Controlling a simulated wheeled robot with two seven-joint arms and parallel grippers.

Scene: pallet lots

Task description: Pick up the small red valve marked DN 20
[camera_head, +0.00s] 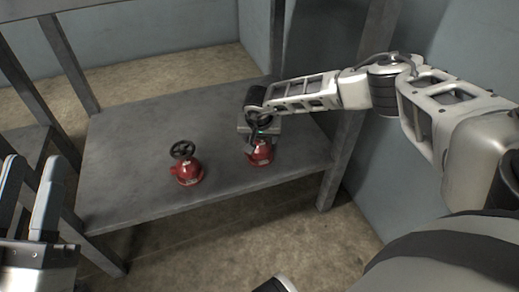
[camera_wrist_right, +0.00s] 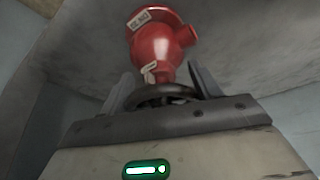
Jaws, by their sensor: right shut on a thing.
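A red valve (camera_head: 261,154) with a dark handwheel is at the right part of the grey shelf. My right gripper (camera_head: 258,138) is above it and shut on its handwheel. In the right wrist view the valve (camera_wrist_right: 158,50) hangs between the fingers, with the black handwheel (camera_wrist_right: 163,94) between them. A pale label on its body appears upside down and seems to read DN 20. I cannot tell whether its base touches the shelf. A second red valve (camera_head: 188,172) with a black handwheel stands upright to the left. My left gripper (camera_head: 28,198) is open and empty at the lower left.
The grey shelf (camera_head: 125,140) is bare apart from the two valves. Its metal posts (camera_head: 333,165) stand at the corners, one close to my right arm. Another grey rack (camera_head: 30,145) is at the left. A wall (camera_head: 415,180) bounds the right side.

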